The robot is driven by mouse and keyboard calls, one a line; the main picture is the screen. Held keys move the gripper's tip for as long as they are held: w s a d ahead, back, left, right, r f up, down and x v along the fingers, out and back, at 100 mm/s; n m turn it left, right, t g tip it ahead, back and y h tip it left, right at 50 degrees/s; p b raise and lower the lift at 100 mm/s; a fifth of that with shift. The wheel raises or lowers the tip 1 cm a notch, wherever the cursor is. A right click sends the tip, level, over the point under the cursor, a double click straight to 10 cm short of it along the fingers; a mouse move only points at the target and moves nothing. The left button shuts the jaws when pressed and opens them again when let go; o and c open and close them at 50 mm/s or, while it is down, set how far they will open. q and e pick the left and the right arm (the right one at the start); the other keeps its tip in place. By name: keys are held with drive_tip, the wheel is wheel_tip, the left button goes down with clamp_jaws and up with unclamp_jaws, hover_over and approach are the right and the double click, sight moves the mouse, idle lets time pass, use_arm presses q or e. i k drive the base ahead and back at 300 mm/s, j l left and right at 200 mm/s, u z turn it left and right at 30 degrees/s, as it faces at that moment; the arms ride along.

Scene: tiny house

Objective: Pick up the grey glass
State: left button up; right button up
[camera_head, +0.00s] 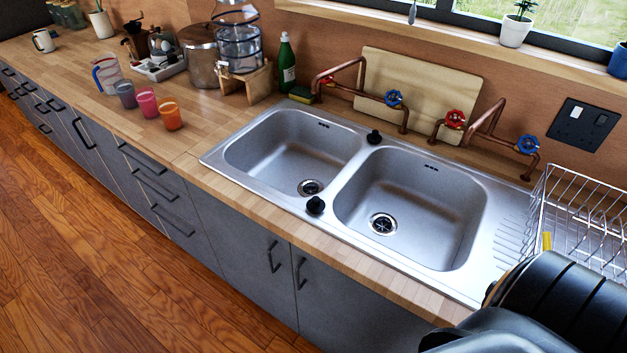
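The grey glass (125,95) stands upright on the wooden counter (205,100) at the left. It is the leftmost of a short row of glasses, beside a pink glass (147,103) and an orange glass (170,114). A clear jug with a blue handle (107,75) stands just behind it. Neither gripper can be made out. Dark rounded parts at the bottom right corner look like my own arm, far from the glass.
A double steel sink (335,215) fills the middle, with copper taps (395,100) behind. A metal pot (200,55), water dispenser (240,48) and green bottle (286,65) stand at the back. A wire rack (585,215) is at right. Wooden floor (80,250) is clear.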

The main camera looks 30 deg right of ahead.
sight(124, 88)
drive_tip(key=u, duration=0.45)
drive_tip(key=i+u, duration=0.35)
drive_tip(key=i, duration=2.95)
drive_tip(key=i+z, duration=0.2)
drive_tip(key=i, duration=0.35)
drive_tip(key=i+j+z, duration=0.2)
drive_tip(key=i, duration=0.3)
drive_tip(key=i+j+z, duration=0.2)
drive_tip(key=i, duration=0.3)
drive_tip(key=z, duration=2.3)
drive_tip(key=k+j, duration=0.05)
